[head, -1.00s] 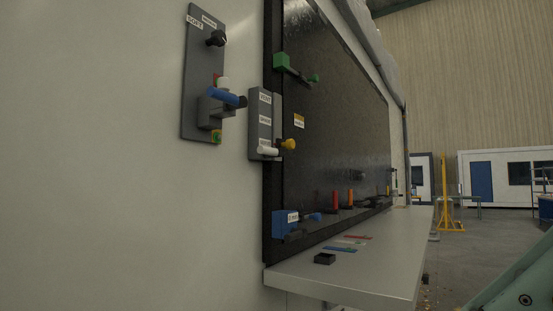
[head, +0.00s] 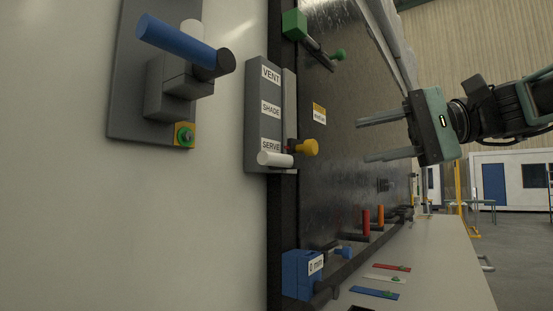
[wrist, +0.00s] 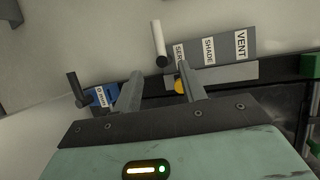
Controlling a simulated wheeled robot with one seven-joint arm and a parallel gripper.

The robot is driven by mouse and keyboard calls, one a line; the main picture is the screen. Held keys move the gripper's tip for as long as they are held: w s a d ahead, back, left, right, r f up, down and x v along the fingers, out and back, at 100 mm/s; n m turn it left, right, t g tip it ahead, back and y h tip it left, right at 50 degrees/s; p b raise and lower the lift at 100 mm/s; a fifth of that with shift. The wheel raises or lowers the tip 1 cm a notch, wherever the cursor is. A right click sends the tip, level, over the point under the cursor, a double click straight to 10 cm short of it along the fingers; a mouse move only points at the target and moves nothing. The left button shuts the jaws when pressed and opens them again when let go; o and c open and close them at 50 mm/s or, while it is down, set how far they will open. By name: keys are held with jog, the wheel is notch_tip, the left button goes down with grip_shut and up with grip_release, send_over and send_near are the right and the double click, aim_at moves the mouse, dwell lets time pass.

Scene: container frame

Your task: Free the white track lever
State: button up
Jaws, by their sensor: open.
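The white track lever (head: 275,159) is a short white rod with a dark end. It sits at the SERVE label, the lowest mark on the grey track plate (head: 262,125) labelled VENT, SHADE and SERVE. In the wrist view the lever (wrist: 158,38) sticks out beyond my fingertips. A yellow knob (head: 307,147) with a red part stands just right of the lever in the head view. My gripper (head: 362,140) is open and empty, to the right of the lever and apart from it. In the wrist view a finger of my gripper (wrist: 159,75) partly covers the yellow knob.
A grey panel with a blue lever (head: 178,42) and a green button (head: 184,135) stands left. A green block with a rod (head: 295,24) is above right. A blue 0 mm block (head: 297,274) is below. A shelf (head: 440,260) with coloured strips lies lower right.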

aim_at(285, 159)
jog(key=p+x, duration=0.4)
jog(key=x, duration=1.2)
jog(key=shift+a+f, duration=0.2)
grip_shut()
